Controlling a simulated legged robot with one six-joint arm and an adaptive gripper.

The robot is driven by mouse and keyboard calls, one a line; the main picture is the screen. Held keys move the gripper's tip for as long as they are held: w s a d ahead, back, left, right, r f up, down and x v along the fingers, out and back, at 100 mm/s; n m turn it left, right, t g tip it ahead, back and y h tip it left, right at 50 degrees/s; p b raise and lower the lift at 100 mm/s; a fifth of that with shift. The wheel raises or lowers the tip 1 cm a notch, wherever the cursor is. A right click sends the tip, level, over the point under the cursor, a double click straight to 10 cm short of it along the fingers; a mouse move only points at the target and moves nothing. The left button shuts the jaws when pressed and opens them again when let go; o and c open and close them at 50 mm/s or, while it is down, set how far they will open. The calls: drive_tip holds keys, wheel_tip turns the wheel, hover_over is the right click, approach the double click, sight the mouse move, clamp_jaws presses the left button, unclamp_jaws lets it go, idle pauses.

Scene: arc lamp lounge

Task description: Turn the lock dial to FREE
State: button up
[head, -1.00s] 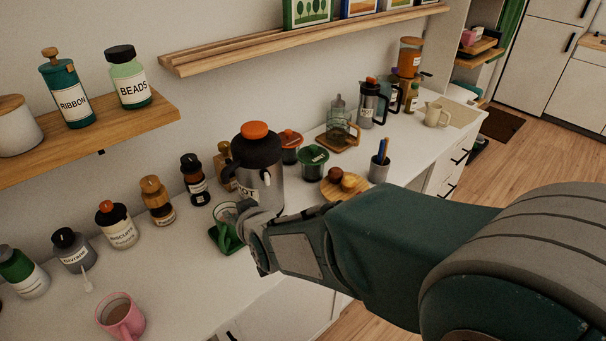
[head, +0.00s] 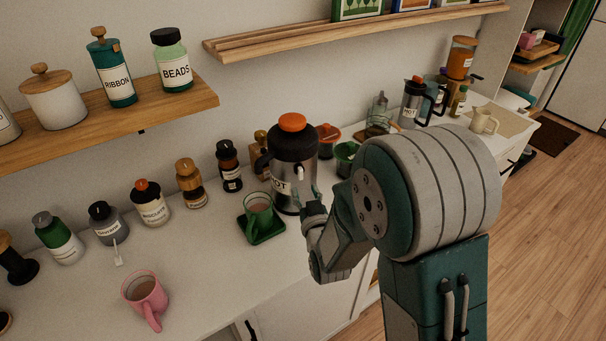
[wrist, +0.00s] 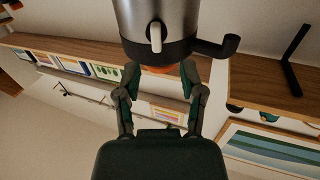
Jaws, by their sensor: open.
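A steel flask (head: 283,192) with a black collar, a label ending in OT and an orange top (head: 292,122) stands upright on the counter. A small white part shows on its front. No dial marking or FREE lettering can be read. My gripper (head: 322,195) is open and empty in front of the flask, to its right and lower than the orange top. In the wrist view the flask (wrist: 180,20) appears upside down. Its orange top (wrist: 160,70) shows between and beyond the open fingers, partly hidden. I cannot tell whether they touch it.
A green mug (head: 259,213) on a green tray (head: 264,235) stands left of my gripper. A pink mug (head: 145,291) is nearer the front edge. Several labelled jars line the wall. A wooden shelf (head: 190,100) hangs above. The counter between the mugs is clear.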

sight(301, 175)
drive_tip(key=x, duration=0.5)
drive_tip(key=shift+w+d, duration=0.25)
drive_tip(key=shift+w, duration=0.15)
drive_tip(key=shift+w+a, duration=0.15)
drive_tip(key=shift+w, duration=0.3)
drive_tip(key=shift+a, duration=0.15)
drive_tip(key=shift+c, duration=0.3)
clamp_jaws()
